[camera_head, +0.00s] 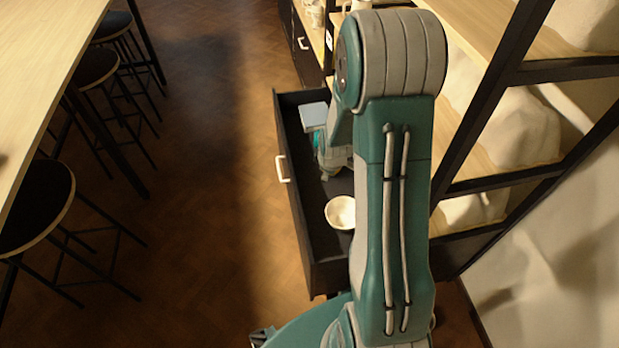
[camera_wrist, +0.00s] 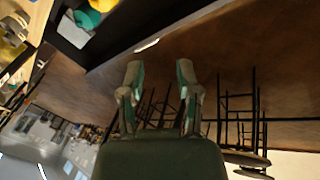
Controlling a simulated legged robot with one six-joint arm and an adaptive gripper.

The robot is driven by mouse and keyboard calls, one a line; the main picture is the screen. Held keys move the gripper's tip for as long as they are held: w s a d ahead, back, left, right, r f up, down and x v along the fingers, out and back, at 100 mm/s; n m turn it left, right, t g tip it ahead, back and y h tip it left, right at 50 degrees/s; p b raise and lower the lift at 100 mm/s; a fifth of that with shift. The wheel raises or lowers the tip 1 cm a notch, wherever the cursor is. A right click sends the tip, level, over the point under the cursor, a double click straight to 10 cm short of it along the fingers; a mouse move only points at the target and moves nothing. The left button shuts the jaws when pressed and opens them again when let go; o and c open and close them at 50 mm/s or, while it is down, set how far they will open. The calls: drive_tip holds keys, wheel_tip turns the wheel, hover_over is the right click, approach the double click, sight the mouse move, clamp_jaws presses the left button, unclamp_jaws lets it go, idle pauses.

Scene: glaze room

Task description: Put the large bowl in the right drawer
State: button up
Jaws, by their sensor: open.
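A cream-white bowl (camera_head: 341,212) sits upright inside the pulled-out dark drawer (camera_head: 300,215), towards its near end. It may be the large bowl; I see no other bowl clearly enough to compare sizes. The drawer also shows at the upper left of the wrist view (camera_wrist: 97,58). My gripper (camera_wrist: 160,75) is open, with nothing between its two fingers, which point past the drawer over the brown floor. In the head view my arm hides part of the drawer, and the fingers cannot be made out there.
A pale blue box (camera_head: 313,113) and a teal item (camera_wrist: 103,4) are in the drawer's far part. Another drawer front with a handle (camera_head: 303,43) is farther back. Shelving (camera_head: 470,180) stands at right. Stools (camera_head: 35,205) line the left table; the floor between is clear.

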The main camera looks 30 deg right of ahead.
drive_tip(key=s+a+r+m+t, duration=0.1)
drive_tip(key=s+a+r+m, duration=0.3)
drive_tip(key=r, duration=0.6)
drive_tip(key=s+a+r, duration=0.2)
drive_tip(key=a+r, duration=0.3)
drive_tip(key=r, duration=0.4)
drive_tip(key=s+a+r+m, duration=0.2)
drive_tip(key=s+a+r, duration=0.1)
drive_tip(key=s+r, duration=0.2)
drive_tip(key=s+a+r+m+y, duration=0.1)
drive_tip(key=s+a+r, duration=0.3)
drive_tip(key=s, duration=0.5)
drive_tip(key=shift+s+r+m+t, duration=0.2)
drive_tip(key=shift+r+m+t, duration=0.2)
drive_tip(key=shift+m, duration=0.2)
drive_tip(key=shift+w+d, duration=0.1)
drive_tip(key=shift+d, duration=0.1)
